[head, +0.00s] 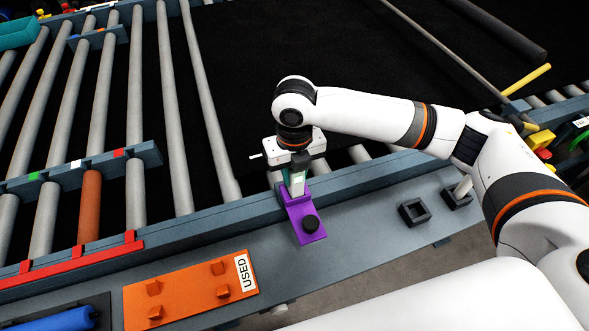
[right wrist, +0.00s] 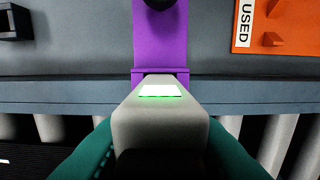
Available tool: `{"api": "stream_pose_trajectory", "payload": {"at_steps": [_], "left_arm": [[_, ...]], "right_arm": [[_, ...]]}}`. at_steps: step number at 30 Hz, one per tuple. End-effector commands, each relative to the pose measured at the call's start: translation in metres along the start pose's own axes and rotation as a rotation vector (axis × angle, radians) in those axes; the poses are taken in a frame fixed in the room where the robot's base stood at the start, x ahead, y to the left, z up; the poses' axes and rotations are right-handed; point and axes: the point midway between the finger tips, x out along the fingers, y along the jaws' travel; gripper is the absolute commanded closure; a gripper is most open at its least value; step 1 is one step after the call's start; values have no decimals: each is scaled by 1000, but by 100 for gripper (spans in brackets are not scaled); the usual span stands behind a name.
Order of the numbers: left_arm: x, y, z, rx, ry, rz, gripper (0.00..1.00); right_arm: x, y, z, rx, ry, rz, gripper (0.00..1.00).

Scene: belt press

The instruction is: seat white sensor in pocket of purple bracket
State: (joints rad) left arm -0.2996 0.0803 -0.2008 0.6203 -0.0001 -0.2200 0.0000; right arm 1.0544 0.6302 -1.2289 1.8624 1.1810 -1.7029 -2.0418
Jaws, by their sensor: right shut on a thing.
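The purple bracket (head: 302,211) sits on the grey front rail of the conveyor, with a black knob (head: 311,224) on its near end. In the right wrist view the purple bracket (right wrist: 160,45) runs up from the sensor's front end. My right gripper (head: 293,184) points down over the bracket's far end. Its teal fingers are shut on the white sensor (right wrist: 160,118), which has a bright window with a green edge. The sensor's front end overlaps the bracket in view; I cannot tell whether it is inside the pocket, which is hidden. My left gripper is not in view.
An orange plate marked USED (head: 190,288) lies left of the bracket on the grey ledge. Two dark square holders (head: 414,211) stand to the right. Grey rollers (head: 175,130) and a black belt (head: 290,60) lie behind.

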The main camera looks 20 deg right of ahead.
Motion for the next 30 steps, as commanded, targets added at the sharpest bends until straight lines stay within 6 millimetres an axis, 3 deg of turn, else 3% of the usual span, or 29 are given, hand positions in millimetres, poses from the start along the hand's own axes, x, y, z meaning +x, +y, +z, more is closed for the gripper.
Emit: {"api": "stream_pose_trajectory", "payload": {"at_steps": [14, 15, 19, 30], "left_arm": [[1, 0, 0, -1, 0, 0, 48], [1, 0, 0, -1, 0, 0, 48], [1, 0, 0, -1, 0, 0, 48], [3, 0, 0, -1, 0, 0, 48]], "right_arm": [[3, 0, 0, 0, 0, 0, 100], [3, 0, 0, 0, 0, 0, 68], [3, 0, 0, 0, 0, 0, 47], [-3, 0, -1, 0, 2, -1, 47]]}}
